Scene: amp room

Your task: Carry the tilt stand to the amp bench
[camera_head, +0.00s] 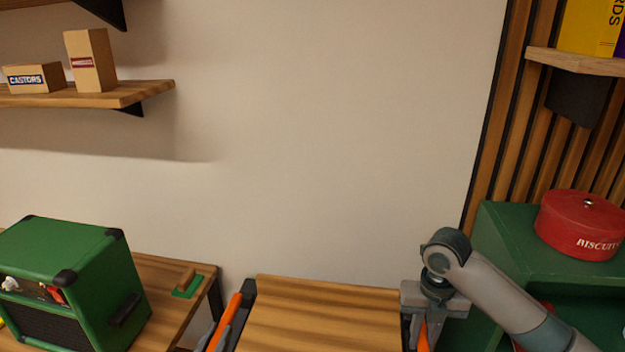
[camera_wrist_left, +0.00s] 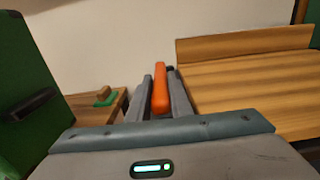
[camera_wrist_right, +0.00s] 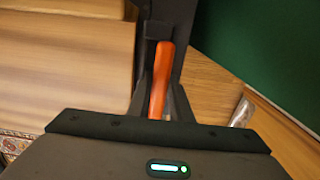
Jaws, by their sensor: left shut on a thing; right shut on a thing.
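The tilt stand (camera_head: 325,315) is a wooden board with a raised back lip and orange side handles, low in the middle of the head view. My left gripper (camera_head: 222,332) is shut on its left orange handle (camera_wrist_left: 160,88). My right gripper (camera_head: 424,325) is shut on its right orange handle (camera_wrist_right: 160,75), mostly hidden by my arm in the head view. The wooden bench (camera_head: 150,272) at the left, which looks like the amp bench, bears a green amp (camera_head: 75,265). The stand's underside and feet are hidden in the head view.
A small wooden block on a green pad (camera_head: 188,283) lies at the bench's right end. A green cabinet (camera_head: 500,225) with a red biscuit tin (camera_head: 583,225) stands close on the right. Shelves with boxes (camera_head: 90,60) hang at upper left. A bare wall (camera_head: 330,150) is behind.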

